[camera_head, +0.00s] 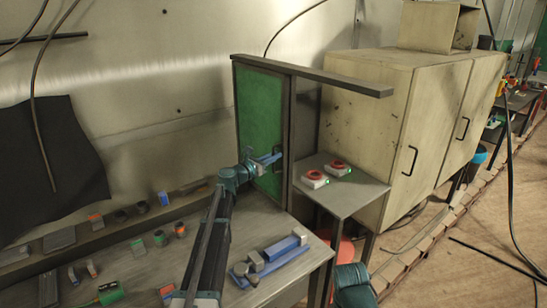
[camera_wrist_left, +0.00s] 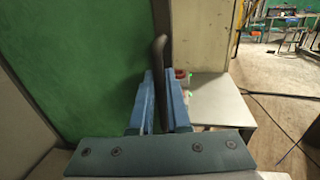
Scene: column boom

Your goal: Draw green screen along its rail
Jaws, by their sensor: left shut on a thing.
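The green screen (camera_head: 258,105) is a dark-framed panel standing upright at the back of the bench. It also fills the left of the left wrist view (camera_wrist_left: 70,60). A dark rail (camera_head: 340,82) runs along its top and extends to the right past the screen. My left gripper (camera_head: 270,158) reaches the screen's right side. In the left wrist view its blue fingers (camera_wrist_left: 161,98) are shut on a dark upright handle (camera_wrist_left: 160,55). My right gripper is not in view; only a teal arm part shows at the bottom.
A small table (camera_head: 345,195) with two red-topped devices (camera_head: 338,168) stands right of the screen. A large beige cabinet (camera_head: 400,130) is behind it. A blue-and-grey tool (camera_head: 272,258) and several small parts lie on the bench (camera_head: 150,270).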

